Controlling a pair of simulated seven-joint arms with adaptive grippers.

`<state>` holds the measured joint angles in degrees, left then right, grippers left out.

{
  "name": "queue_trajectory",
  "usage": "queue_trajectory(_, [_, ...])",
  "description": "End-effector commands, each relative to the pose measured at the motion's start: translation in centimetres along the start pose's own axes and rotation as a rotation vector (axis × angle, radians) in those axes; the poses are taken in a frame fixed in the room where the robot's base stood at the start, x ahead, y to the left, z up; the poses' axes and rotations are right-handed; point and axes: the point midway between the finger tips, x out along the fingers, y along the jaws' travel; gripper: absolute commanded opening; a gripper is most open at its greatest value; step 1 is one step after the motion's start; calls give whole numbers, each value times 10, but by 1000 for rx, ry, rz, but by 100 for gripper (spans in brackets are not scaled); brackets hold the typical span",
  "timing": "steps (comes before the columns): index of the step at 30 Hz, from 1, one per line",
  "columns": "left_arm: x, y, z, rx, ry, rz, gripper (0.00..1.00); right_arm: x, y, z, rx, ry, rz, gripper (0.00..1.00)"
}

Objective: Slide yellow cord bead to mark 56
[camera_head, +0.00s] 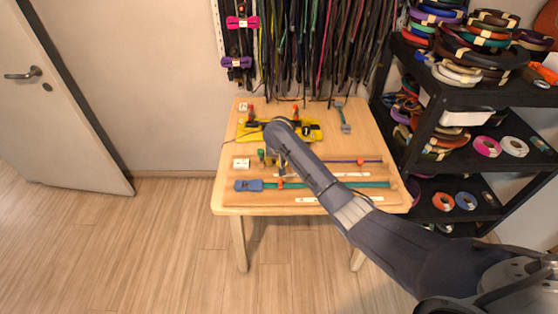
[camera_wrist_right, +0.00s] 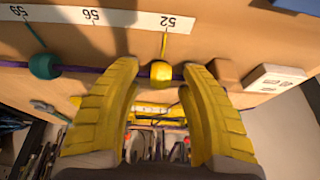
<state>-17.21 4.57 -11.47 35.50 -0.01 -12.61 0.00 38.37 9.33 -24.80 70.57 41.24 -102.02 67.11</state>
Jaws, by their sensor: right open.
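The yellow bead (camera_wrist_right: 161,74) sits on the purple cord (camera_wrist_right: 70,69) in the right wrist view. A thin yellow line runs from it to 52 on the white number strip (camera_wrist_right: 118,19). Mark 56 lies left of 52 there, with the numbers upside down. My right gripper (camera_wrist_right: 160,66) is open, its two yellow fingers on either side of the bead with visible gaps. In the head view, my right gripper (camera_head: 281,170) is over the board, and my arm hides the bead. My left gripper is not in view.
A teal bead (camera_wrist_right: 44,65) sits on the same cord near 59. A wooden block (camera_wrist_right: 223,73) and a white label block (camera_wrist_right: 275,78) stand on the other side. A blue clamp (camera_head: 248,185) and a teal cord (camera_head: 340,185) lie along the table's (camera_head: 228,202) front.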

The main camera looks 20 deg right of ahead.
Motion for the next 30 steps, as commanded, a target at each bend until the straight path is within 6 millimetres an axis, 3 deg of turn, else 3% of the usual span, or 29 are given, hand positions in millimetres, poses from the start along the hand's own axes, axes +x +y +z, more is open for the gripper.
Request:
queue_trajectory(5, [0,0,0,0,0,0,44,0,0,0,0,0,0,43])
queue_trajectory(16, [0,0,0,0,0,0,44,0,0,0,0,0,0,0])
queue_trajectory(30, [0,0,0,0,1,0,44,0,2,0,0,-1,1,0])
